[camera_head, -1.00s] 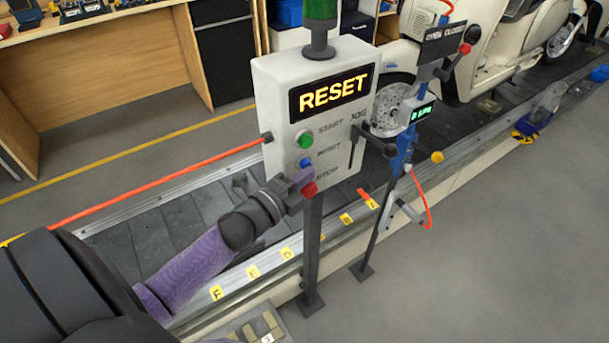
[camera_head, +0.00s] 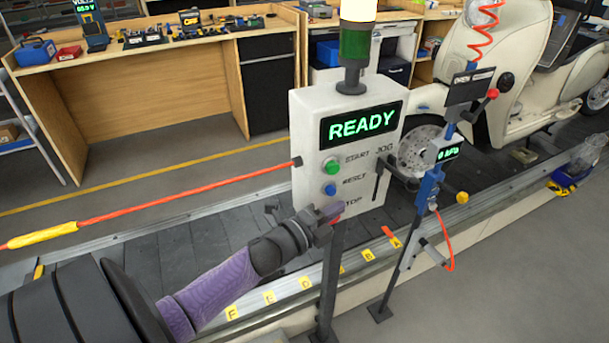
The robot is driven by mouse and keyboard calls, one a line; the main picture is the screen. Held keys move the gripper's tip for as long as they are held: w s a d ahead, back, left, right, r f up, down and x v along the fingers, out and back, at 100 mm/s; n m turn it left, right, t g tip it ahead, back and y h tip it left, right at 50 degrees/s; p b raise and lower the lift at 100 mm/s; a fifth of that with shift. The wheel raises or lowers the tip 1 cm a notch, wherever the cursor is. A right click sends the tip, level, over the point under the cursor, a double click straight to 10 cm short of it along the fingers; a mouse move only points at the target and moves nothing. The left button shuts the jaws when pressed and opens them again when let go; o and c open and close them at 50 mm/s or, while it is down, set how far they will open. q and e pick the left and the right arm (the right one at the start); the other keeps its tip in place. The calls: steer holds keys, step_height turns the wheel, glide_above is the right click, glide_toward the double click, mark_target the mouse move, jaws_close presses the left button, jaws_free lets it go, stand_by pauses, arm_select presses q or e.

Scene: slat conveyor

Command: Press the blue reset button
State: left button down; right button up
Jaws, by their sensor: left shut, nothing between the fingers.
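The blue reset button (camera_head: 330,188) is on the front of a pale control box (camera_head: 365,185), between the green start button (camera_head: 332,167) and the stop label. The box's display (camera_head: 361,124) reads READY in green. My left gripper (camera_head: 331,211) is shut and empty, just below the blue button in the picture. It covers most of the red stop button, of which only a bit of red shows. I cannot tell whether the fingers touch the box. The blue button is fully visible. My right gripper is not in view.
A dark jog lever (camera_head: 381,172) sticks out on the box's right. A tool stand (camera_head: 428,188) with an orange hose is close by. An orange-red cord (camera_head: 170,199) runs left from the box. The slat conveyor (camera_head: 150,240) passes behind, carrying a cream scooter (camera_head: 490,60).

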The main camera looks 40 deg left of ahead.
arm_select(q)
steer(key=s+a, duration=0.1)
steer(key=s, duration=0.8)
steer(key=shift+s+a, duration=0.3)
steer(key=shift+s, duration=0.1)
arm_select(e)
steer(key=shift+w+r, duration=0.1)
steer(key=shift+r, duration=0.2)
arm_select(q)
steer(key=shift+f, duration=0.15)
